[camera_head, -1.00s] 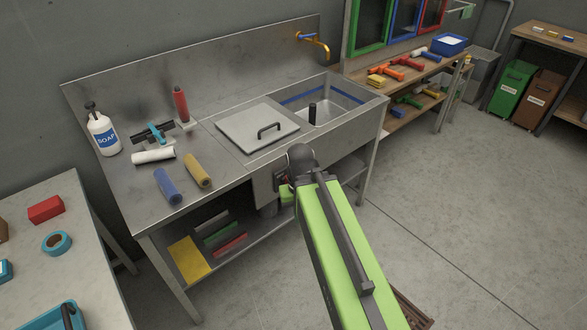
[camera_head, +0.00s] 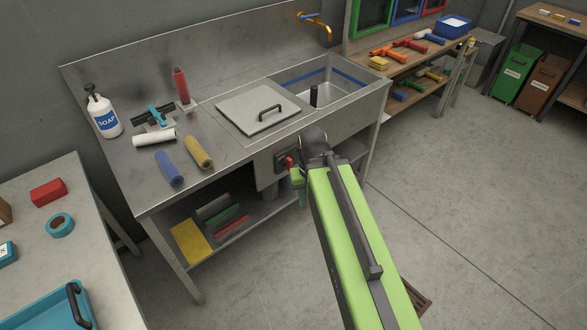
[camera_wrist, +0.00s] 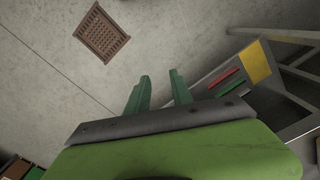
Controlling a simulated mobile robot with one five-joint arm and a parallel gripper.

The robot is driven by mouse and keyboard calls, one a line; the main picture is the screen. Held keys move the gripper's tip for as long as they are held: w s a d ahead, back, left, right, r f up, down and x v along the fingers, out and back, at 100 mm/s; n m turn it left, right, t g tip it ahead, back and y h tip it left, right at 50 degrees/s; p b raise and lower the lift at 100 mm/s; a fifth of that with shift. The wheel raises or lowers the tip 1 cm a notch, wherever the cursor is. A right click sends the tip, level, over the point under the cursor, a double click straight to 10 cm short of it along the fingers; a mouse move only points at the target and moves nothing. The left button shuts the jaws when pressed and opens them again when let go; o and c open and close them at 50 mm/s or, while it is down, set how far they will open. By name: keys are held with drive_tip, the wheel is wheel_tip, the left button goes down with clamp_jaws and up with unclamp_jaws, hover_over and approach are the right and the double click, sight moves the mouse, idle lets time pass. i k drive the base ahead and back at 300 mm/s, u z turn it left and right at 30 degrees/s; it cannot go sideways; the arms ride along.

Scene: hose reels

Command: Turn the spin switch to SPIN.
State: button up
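The spin switch (camera_head: 289,162) appears as a small red handle on a dark plate, on the grey box at the front of the steel sink bench. Its label and exact setting are too small to read. My gripper (camera_wrist: 160,88) shows two green fingers with a clear gap between them and nothing in it. In the head view a green finger (camera_head: 297,178) shows just below and right of the switch, in front of the bench. I cannot tell whether it touches. The switch is not visible in the wrist view.
The steel bench (camera_head: 222,180) holds a lid (camera_head: 257,110), rollers and a soap bottle (camera_head: 103,113). Its lower shelf carries a yellow sheet (camera_head: 190,241). A brown floor grate (camera_wrist: 102,33) lies on the floor. Open floor spreads to the right.

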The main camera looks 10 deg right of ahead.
sight(287, 163)
drive_tip(key=z, duration=0.25)
drive_tip(key=k, duration=0.5)
drive_tip(key=u, duration=1.45)
drive_tip(key=i, duration=0.6)
drive_tip(key=z, duration=0.1)
